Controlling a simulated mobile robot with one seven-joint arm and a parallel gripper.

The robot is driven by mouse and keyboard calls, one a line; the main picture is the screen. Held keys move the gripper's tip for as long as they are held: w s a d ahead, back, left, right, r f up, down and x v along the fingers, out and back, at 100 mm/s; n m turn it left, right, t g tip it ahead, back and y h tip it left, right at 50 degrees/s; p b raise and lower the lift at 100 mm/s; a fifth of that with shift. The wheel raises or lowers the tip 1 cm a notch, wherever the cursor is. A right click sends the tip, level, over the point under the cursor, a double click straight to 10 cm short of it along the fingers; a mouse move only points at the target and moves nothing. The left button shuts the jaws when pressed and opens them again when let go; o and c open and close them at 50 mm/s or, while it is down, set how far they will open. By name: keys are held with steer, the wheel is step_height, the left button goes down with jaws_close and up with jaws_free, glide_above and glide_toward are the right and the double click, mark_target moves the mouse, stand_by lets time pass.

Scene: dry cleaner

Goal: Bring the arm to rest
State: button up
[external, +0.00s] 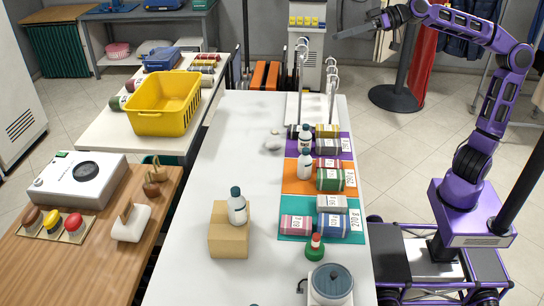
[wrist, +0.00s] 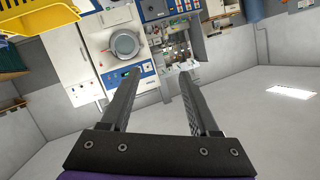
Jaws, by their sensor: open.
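My purple arm stands on its base to the right of the white table (external: 205,200) in the external view. My gripper (external: 338,36) is high in the air, pointing left, touching nothing. In the wrist view my gripper (wrist: 158,72) shows two dark fingers spread well apart with nothing between them.
A yellow basket (external: 164,103) stands on another table at left. A rack post (external: 405,60) stands behind my arm.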

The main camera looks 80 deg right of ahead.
steer(key=s+a+f+g+h, duration=0.2)
steer(key=s+a+f+g, duration=0.1)
steer(key=s+f, duration=0.8)
steer(key=s+a+f+n+g+h, duration=0.1)
steer(key=s+f+g, duration=0.4)
steer(key=s+f, duration=0.7)
steer(key=shift+a+f+h+p, duration=0.55)
steer(key=shift+a+f, duration=0.8)
steer(key=shift+f, duration=2.3)
